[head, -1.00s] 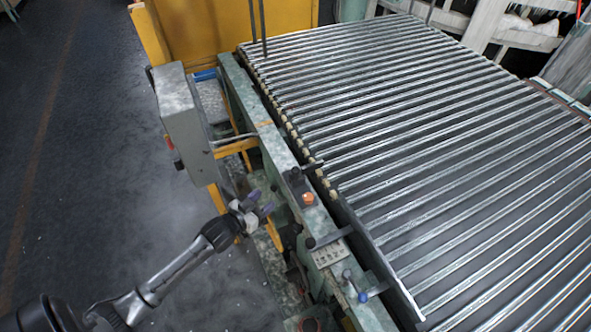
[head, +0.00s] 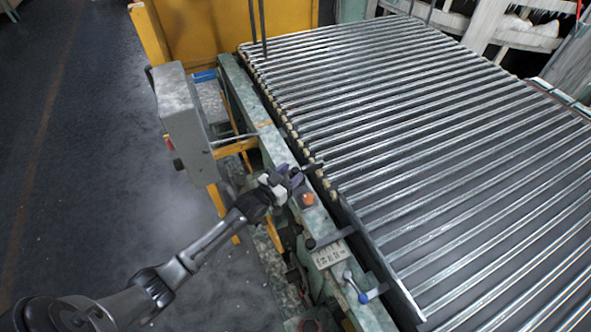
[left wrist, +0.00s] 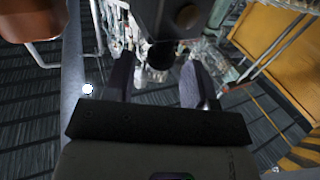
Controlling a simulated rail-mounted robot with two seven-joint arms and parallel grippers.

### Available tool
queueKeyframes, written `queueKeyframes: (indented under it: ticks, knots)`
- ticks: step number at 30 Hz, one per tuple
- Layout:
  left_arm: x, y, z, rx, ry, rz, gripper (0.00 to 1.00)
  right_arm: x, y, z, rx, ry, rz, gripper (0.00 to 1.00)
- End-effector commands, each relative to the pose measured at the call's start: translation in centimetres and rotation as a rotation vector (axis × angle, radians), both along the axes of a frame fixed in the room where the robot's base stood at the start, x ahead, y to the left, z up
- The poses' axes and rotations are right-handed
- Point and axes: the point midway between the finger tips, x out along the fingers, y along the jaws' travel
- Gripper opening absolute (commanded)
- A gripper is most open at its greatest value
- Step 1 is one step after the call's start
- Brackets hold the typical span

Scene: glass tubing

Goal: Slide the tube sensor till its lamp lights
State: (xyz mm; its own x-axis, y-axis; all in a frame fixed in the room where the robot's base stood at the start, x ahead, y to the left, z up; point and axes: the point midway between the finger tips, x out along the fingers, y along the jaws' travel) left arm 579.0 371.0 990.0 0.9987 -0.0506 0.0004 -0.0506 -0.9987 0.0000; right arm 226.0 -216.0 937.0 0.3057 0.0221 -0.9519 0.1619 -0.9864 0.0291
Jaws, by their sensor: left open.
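The tube sensor, which I take to be the dark block with a short black rod (head: 313,166) on the green side rail, is mostly hidden behind my left gripper (head: 292,179) in the head view. In the left wrist view a black block (left wrist: 160,22) lies ahead of and between the two open fingers of my left gripper (left wrist: 160,85). I see no clear grip on it. A bright white round spot (left wrist: 88,89) shows on the rail at left; I cannot tell whether it is the lamp. My right gripper is not in view.
An orange round button (head: 308,199) sits on the rail close beside the gripper. A second black rod (head: 328,238), a small plate (head: 328,255) and a blue-tipped lever (head: 362,297) lie nearer. A grey box (head: 185,120) stands left; the roller bed (head: 430,150) lies right.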

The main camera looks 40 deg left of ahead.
Motion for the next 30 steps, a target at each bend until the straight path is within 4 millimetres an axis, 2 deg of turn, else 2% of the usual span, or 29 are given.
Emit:
queueKeyframes:
  ticks: [6,19,30]
  knots:
    - [1.9,-0.1,0.0,0.000,0.000,0.000,0.51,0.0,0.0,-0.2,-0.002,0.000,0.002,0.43]
    - [2.5,-0.1,0.0,0.000,0.000,0.000,0.51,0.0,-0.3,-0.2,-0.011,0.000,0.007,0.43]
    - [2.5,-0.1,0.0,0.000,0.000,0.000,0.16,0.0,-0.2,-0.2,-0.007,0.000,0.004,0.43]
